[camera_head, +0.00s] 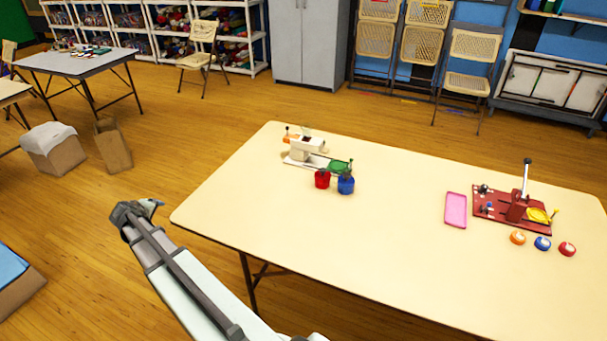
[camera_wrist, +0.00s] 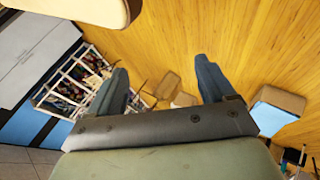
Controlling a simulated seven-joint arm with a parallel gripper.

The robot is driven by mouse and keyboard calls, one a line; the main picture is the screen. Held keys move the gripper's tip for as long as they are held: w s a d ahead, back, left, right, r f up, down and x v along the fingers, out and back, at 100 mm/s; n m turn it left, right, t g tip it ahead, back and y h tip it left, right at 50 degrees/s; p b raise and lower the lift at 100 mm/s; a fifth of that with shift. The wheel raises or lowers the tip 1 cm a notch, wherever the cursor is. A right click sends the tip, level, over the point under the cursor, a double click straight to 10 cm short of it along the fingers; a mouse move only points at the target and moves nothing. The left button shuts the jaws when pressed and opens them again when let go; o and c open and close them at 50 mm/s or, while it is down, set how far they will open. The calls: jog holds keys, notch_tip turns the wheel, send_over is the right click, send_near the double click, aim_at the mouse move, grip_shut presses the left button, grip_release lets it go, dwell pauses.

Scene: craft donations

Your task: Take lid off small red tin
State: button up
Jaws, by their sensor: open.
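The small red tin (camera_head: 322,179) stands on the cream table (camera_head: 400,265), toward its left part. It is small in view, and I cannot make out its lid clearly. A blue tin or jar (camera_head: 346,183) stands close to its right. My gripper (camera_head: 150,205) is off the table's left edge, to the left of the red tin and well apart from it. In the wrist view my gripper (camera_wrist: 160,90) shows two spread fingers with nothing between them. The red tin does not show in the wrist view.
A pink tray (camera_head: 456,210), a red press (camera_head: 517,207) and orange, blue and red round pieces (camera_head: 542,243) lie at the right. The table's middle is clear.

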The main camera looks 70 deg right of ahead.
jog(key=s+d+r+m+g, duration=0.1)
jog(key=d+r+m, duration=0.1)
jog(key=d+r, duration=0.3)
jog(key=s+d+r+m, duration=0.1)
jog(key=s+d+r, duration=0.1)
jog(key=d, duration=0.5)
notch_tip(320, 180, up, 12)
jog(key=m+g+y, duration=0.3)
jog(key=m+y, duration=0.5)
jog(key=m, duration=0.9)
send_over(323, 169)
jog(key=shift+f, duration=6.3)
jog(key=shift+c, duration=0.2)
jog(key=c, duration=0.8)
